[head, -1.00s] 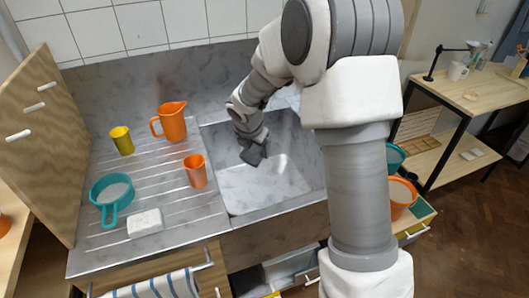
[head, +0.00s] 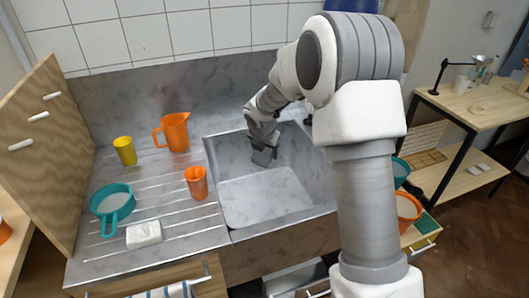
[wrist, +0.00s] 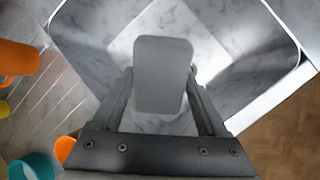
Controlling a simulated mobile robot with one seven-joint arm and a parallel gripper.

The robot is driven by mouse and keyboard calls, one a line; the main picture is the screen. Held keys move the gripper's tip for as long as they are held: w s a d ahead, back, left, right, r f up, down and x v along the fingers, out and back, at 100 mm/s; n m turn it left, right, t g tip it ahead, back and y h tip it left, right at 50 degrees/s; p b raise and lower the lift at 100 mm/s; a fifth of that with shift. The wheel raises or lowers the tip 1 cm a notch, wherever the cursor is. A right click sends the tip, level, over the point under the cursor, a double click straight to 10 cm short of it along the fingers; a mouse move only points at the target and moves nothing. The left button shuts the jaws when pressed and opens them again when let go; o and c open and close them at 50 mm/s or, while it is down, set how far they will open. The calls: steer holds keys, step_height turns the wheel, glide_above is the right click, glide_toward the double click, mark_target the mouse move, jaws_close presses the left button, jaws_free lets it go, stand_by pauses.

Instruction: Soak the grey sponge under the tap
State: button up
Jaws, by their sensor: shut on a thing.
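The grey sponge (wrist: 162,60) is upright between the two fingers of my gripper (wrist: 161,82) in the wrist view, gripped from both sides. In the head view my gripper (head: 264,156) is over the back part of the sink basin (head: 265,195), with the sponge as a small dark grey shape at its end. The sponge hangs inside the basin's outline, above its floor. I cannot make out the tap; my arm covers the right back of the sink. No water stream shows.
An orange jug (head: 174,132), orange cup (head: 196,183), yellow cup (head: 125,151), teal pan (head: 112,200) and white block (head: 144,234) stand on the drainboard left of the basin. A wooden board (head: 45,160) rises at the left. The basin floor looks clear.

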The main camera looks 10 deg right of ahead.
steer(key=w, duration=0.2)
steer(key=w+d+p, duration=0.1)
steer(key=w+f, duration=0.1)
steer(key=w, duration=0.1)
steer(key=shift+w+d, duration=0.25)
steer(key=shift+w, duration=0.1)
steer(key=shift+w+d+f+p, duration=0.15)
steer(key=shift+w+p, duration=0.3)
steer(key=shift+w, duration=0.2)
steer(key=shift+w+d+f+p, duration=0.2)
steer(key=shift+w+p, duration=0.2)
steer(key=shift+w, duration=0.3)
steer(key=shift+w+d+f+p, duration=0.15)
steer(key=shift+w+p, duration=0.3)
steer(key=shift+w, duration=0.2)
steer(key=shift+s, duration=0.1)
steer(key=shift+s+a+b, duration=0.35)
steer(key=shift+s+b, duration=0.2)
steer(key=shift+s, duration=0.7)
steer(key=shift+s+a+b, duration=0.3)
steer(key=shift+s+b, duration=0.25)
steer(key=shift+s, duration=0.7)
steer(key=shift+s+a+b, duration=0.35)
steer(key=shift+s+b, duration=0.2)
steer(key=shift+s, duration=0.7)
